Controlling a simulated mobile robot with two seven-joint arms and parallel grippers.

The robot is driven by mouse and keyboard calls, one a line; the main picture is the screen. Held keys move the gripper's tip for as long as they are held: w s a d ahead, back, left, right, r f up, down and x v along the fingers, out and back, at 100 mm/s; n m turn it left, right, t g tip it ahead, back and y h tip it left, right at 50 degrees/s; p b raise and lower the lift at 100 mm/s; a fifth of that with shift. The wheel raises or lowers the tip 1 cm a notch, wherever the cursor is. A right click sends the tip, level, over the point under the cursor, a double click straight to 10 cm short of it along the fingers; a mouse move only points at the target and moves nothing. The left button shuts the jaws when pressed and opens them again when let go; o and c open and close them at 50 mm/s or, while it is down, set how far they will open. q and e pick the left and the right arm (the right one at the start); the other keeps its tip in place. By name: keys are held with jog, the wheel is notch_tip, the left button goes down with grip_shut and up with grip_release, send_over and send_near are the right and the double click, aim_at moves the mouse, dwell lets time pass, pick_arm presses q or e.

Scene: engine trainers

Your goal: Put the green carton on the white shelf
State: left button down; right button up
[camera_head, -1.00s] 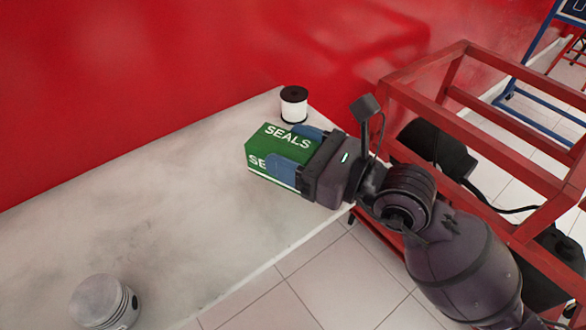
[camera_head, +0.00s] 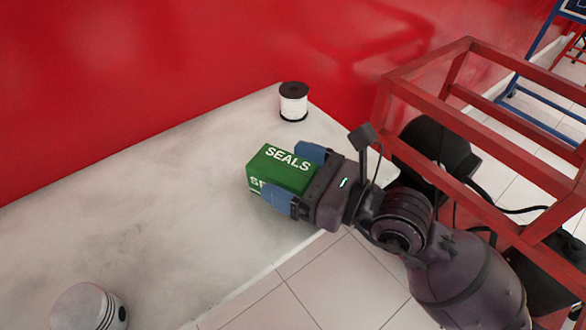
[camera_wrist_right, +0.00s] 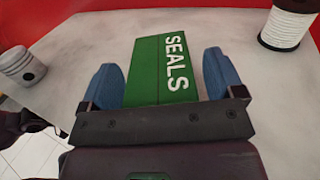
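The green carton (camera_head: 280,168), marked SEALS, sits on the pale, marbled white shelf (camera_head: 170,200) near its right end. My right gripper (camera_head: 294,176) is around the carton from the right, with one blue finger on each side. The fingers are open; the right wrist view shows the carton (camera_wrist_right: 160,68) between them with a narrow gap on each side. The carton's end toward the palm is hidden by the gripper. My left gripper is not in view.
A white spool with a black top (camera_head: 294,104) stands behind the carton. A metal piston (camera_head: 88,308) stands at the shelf's front left. A red wall (camera_head: 150,80) runs along the back. A red frame (camera_head: 440,95) stands right of the shelf. The shelf's middle is clear.

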jog(key=shift+r, duration=0.1)
jog(key=shift+s+d, duration=0.1)
jog(key=shift+d, duration=0.05)
jog(key=v, duration=1.1)
jog(key=shift+s+d, duration=0.25)
jog(key=shift+d, duration=0.05)
